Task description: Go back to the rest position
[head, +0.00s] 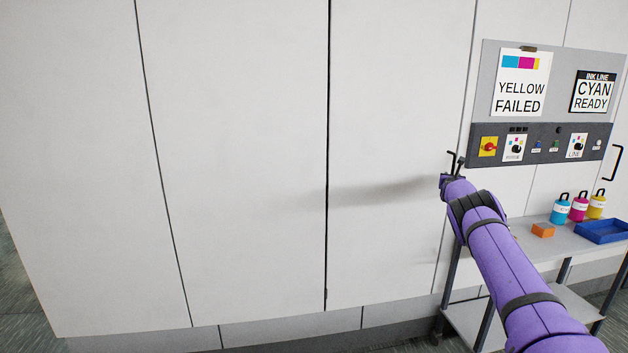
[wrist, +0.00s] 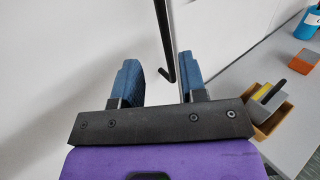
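My purple arm reaches up from the lower right in the head view. My gripper (head: 453,162) is at its far end, in front of the white cabinet wall, just left of the control panel (head: 535,144). In the wrist view my gripper (wrist: 158,68) has its two blue fingers well apart, with nothing clasped between them. A dark bar (wrist: 163,40) with a bent lower end shows beyond the gap; I cannot tell whether it touches a finger.
A grey cart (head: 545,235) stands at the right below the panel. It holds cyan (head: 560,210), magenta (head: 578,207) and yellow (head: 596,206) bottles, an orange block (head: 543,230) and a blue tray (head: 605,231). The white wall (head: 240,150) at left is clear.

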